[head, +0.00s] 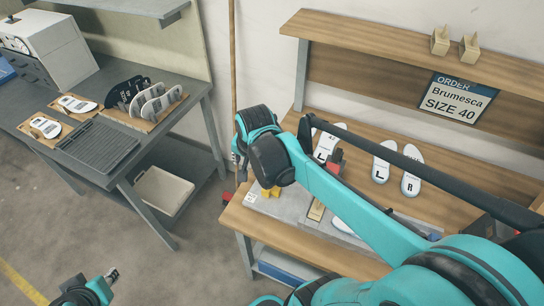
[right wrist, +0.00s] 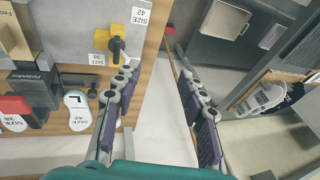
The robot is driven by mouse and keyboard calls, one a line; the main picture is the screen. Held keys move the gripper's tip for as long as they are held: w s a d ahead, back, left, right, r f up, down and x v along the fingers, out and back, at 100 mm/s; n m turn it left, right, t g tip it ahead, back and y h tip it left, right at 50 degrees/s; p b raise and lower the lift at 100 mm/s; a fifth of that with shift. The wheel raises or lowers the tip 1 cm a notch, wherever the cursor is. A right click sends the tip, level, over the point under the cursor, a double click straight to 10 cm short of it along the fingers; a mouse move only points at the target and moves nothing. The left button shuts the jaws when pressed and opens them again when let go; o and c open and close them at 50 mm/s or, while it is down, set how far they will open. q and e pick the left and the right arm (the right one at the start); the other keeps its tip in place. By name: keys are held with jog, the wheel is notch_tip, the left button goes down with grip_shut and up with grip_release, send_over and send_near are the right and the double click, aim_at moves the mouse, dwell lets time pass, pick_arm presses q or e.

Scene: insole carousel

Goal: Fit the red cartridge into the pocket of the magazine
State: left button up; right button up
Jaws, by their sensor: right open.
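A small red block (head: 336,155), perhaps the red cartridge, sits by a dark upright piece on the right-hand bench, partly behind my right arm. In the right wrist view a red block (right wrist: 14,104) shows at the left edge beside a dark block. I cannot clearly identify the magazine or its pocket. My right gripper (right wrist: 162,100) is open and empty, its fingers spread past the bench edge; in the head view my arm mostly hides it. My left gripper (head: 112,275) is at the lower left, over the floor and apart from everything; its jaws are too small to read.
A yellow piece (right wrist: 108,40) with a dark knob stands near the bench edge, left of my right gripper. White insoles (head: 381,162) lie on the wooden bench. A grey table (head: 160,75) with a rack of insoles stands at the left. Open floor lies between them.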

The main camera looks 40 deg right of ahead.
jog(key=w+d+f+m+g+p, duration=0.1)
jog(key=w+d+f+m, duration=0.1)
jog(key=d+m, duration=0.3)
jog(key=w+d+f+m+g+p, duration=0.1)
jog(key=w+d+f+m, duration=0.2)
jog(key=d+m, duration=0.3)
jog(key=w+d+f+m+g+p, duration=0.1)
jog(key=w+d+f+m+g, duration=0.1)
jog(key=w+d+f+m, duration=0.1)
jog(key=shift+d+f+m+y, duration=0.2)
jog(key=shift+d+f+m, duration=0.15)
jog(key=shift+d+m, duration=0.3)
jog(key=shift+d+f+m+y, duration=0.2)
jog(key=shift+d+f+m, duration=0.15)
jog(key=shift+d+m, duration=0.3)
notch_tip(320, 180, down, 3)
jog(key=shift+d+r+m, duration=0.1)
jog(key=shift+d+m, duration=0.05)
jog(key=shift+m, duration=0.35)
jog(key=f, duration=0.2)
jog(key=f+b, duration=0.1)
jog(key=f, duration=0.2)
jog(key=shift+w+d+f+b, duration=0.15)
jog(key=shift+w+f+b, duration=0.15)
jog(key=shift+f, duration=0.1)
jog(key=shift+r, duration=0.1)
grip_shut()
